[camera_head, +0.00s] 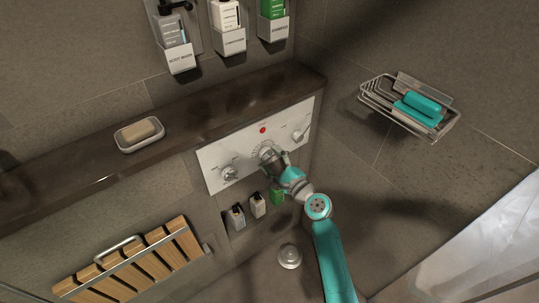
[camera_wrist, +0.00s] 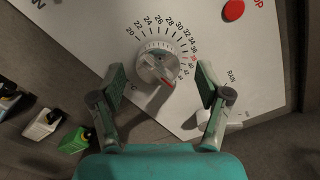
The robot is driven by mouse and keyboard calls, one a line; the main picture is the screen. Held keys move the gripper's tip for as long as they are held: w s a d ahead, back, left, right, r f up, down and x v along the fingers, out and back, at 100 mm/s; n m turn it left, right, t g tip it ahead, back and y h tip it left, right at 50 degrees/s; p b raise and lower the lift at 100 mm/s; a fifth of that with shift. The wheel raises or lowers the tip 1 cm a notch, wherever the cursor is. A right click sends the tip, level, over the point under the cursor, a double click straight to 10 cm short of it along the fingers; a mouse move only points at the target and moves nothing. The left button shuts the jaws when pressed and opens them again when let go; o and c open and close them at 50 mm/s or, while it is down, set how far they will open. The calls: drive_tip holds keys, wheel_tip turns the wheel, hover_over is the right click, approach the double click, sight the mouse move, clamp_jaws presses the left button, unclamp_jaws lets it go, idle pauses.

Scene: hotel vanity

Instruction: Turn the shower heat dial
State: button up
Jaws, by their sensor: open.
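The heat dial is a round silver knob (camera_wrist: 157,66) on a white control panel (camera_head: 213,160). In the wrist view it is ringed by a number scale from about 20 up to the 40s, and a red mark shows at its lower right. My gripper (camera_wrist: 162,93) is open, with one finger on each side below the dial in the picture. No contact with the knob shows. In the head view my gripper (camera_head: 271,158) is in front of the panel's middle and partly hides the dial.
A red stop button (camera_head: 263,130) sits above the dial. Other knobs are at the panel's left (camera_head: 229,173) and right (camera_head: 297,136). A dark ledge (camera_head: 85,175) with a soap dish (camera_head: 140,146) runs above the panel. Small bottles (camera_head: 257,205) stand below it. A wire rack (camera_head: 447,121) hangs at right.

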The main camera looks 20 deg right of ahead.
sight(267, 155)
drive_tip(key=shift+x, duration=1.1)
drive_tip(key=c, duration=1.2)
drive_tip(key=shift+o, duration=0.2)
drive_tip(key=shift+r, duration=0.1)
